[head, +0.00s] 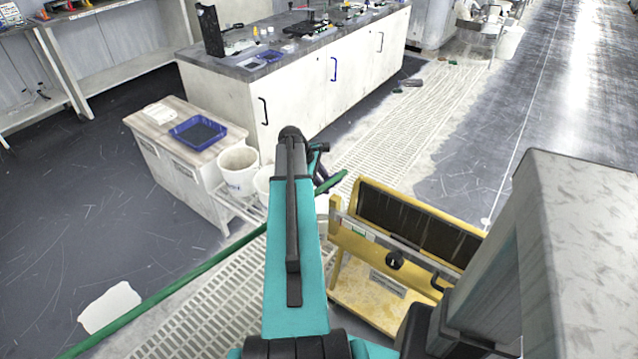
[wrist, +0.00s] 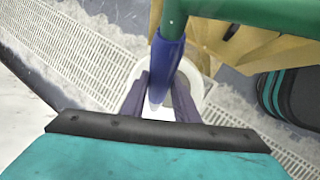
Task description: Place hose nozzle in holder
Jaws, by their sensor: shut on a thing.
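My gripper (wrist: 159,98) is shut on the blue hose nozzle (wrist: 166,62), which sits between its two dark fingers in the wrist view. The nozzle's tapered tip points down over a white bucket (wrist: 205,88). The green hose (wrist: 245,17) runs off from the nozzle's top to the right in the wrist view. In the head view, the green hose (head: 165,293) stretches from the lower left to behind my arm and out to its right. The nozzle is hidden or too small there. I cannot make out the holder in either view.
A yellow stand (head: 375,298) with a dark panel is right of my arm. White buckets (head: 238,170) stand left of it, beside a low cabinet with a blue tray (head: 198,132). A long counter (head: 300,50) is behind. Slatted floor grating (head: 395,130) runs between them.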

